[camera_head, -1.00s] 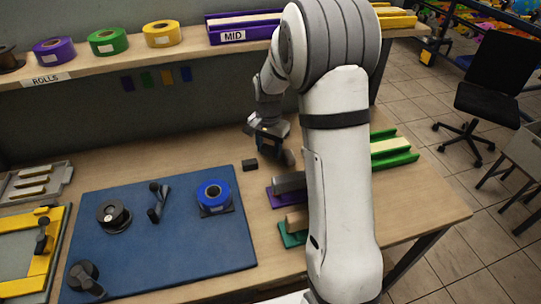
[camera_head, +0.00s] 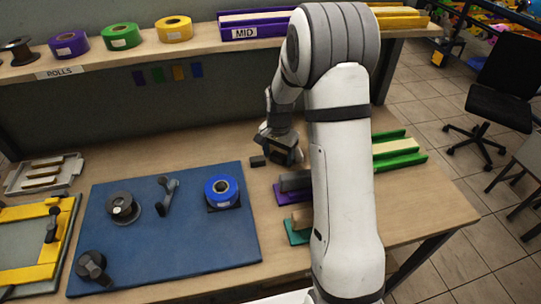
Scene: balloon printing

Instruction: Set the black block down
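A small black block (camera_head: 258,161) lies on the wooden table, past the far right corner of the blue mat. My gripper (camera_head: 284,157) is low over the table, just right of this block. It is seen from behind and is small and dark, so its fingers cannot be made out. I cannot tell whether it is open or shut, or whether it holds anything.
The blue mat (camera_head: 150,255) carries a blue roll (camera_head: 221,190), a dark spool (camera_head: 122,207) and dark handles. Purple and teal trays with bars (camera_head: 293,181) lie close in front of my gripper. A green tray (camera_head: 400,160) is to the right. A shelf with rolls stands behind.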

